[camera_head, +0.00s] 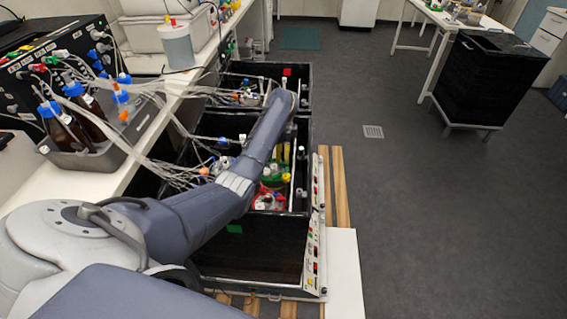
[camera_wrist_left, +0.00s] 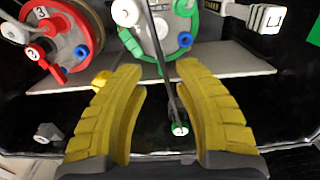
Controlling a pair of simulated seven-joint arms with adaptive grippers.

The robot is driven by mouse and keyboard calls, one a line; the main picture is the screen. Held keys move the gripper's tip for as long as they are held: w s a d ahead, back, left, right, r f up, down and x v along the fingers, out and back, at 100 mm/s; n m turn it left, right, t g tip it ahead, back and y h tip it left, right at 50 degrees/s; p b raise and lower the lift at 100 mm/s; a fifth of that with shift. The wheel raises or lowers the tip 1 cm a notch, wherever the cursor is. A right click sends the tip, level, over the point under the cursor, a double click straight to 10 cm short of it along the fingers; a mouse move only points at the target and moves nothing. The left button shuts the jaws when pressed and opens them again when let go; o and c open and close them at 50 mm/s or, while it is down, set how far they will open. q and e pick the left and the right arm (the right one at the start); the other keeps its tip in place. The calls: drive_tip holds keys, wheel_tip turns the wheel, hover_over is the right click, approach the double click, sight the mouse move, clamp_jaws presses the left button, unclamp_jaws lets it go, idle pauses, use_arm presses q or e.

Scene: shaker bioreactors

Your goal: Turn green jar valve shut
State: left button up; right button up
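The green jar's lid (camera_wrist_left: 160,30) shows at the top of the left wrist view, a green ring around a pale centre with white and blue fittings. In the head view the green jar (camera_head: 273,179) sits in the middle black box, partly behind my arm. A small green-and-white valve-like part (camera_wrist_left: 180,129) lies in line between my fingers, at the lower end of a dark rod. My left gripper (camera_wrist_left: 160,70) has two yellow fingers, spread apart with nothing clamped between them. In the head view its yellow fingers (camera_head: 286,152) point down into the box. My right gripper is out of view.
A red-ringed jar (camera_wrist_left: 65,40) stands left of the green one. A grey labelled part (camera_wrist_left: 48,132) and a small yellow knob (camera_wrist_left: 101,80) are near the left finger. Tubes (camera_head: 165,110) run from the bench into the boxes. Dark box walls surround the jars closely.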

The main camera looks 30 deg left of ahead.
sight(284, 165)
use_arm(q)
drive_tip(key=shift+f, duration=2.35)
drive_tip(key=shift+c, duration=0.4)
clamp_jaws()
